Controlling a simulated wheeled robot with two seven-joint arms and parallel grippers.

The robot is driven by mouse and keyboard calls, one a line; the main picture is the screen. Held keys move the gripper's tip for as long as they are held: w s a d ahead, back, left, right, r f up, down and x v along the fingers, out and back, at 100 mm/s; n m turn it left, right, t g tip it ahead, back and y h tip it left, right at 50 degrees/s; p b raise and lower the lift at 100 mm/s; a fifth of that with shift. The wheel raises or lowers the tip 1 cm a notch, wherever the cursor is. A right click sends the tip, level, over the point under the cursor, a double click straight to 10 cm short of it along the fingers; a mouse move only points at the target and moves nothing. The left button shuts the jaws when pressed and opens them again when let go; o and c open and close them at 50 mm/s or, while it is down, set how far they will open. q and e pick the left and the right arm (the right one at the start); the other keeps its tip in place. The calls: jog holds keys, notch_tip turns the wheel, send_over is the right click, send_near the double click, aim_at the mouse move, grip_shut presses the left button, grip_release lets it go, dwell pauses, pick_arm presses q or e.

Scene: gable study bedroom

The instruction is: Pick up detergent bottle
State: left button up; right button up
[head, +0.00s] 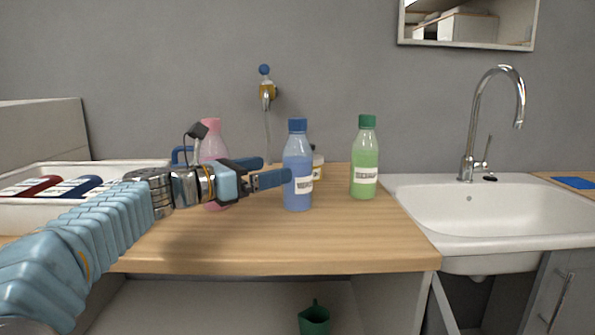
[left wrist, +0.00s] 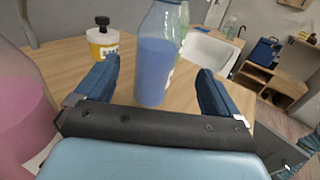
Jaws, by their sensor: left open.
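A blue bottle (head: 298,168) with a dark blue cap and white label stands upright on the wooden counter. My left gripper (head: 274,169) is level with its body, open and empty, with its fingertips at the bottle's left side. In the left wrist view the blue bottle (left wrist: 154,70) shows between the two spread fingers, nearer the left one; I cannot tell whether it is touched. A green bottle (head: 364,162) stands to its right, and a pink bottle (head: 214,145) stands behind my left wrist, partly hidden. No label clearly reads detergent. My right gripper is out of view.
A small yellow-labelled jar (left wrist: 102,42) stands behind the blue bottle. A white tray (head: 30,215) with red and blue items is at the left. A white sink (head: 490,240) adjoins the counter's right edge. The front counter (head: 270,245) is clear.

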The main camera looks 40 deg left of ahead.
aim_at(298, 161)
pick_arm(q)
jog(key=p+x, duration=0.1)
jog(key=x, duration=0.7)
jog(key=shift+w+a+r, duration=0.1)
jog(key=shift+w+a, duration=0.05)
jog(key=shift+w, duration=0.15)
jog(key=shift+c, duration=0.4)
jog(key=c, duration=1.2)
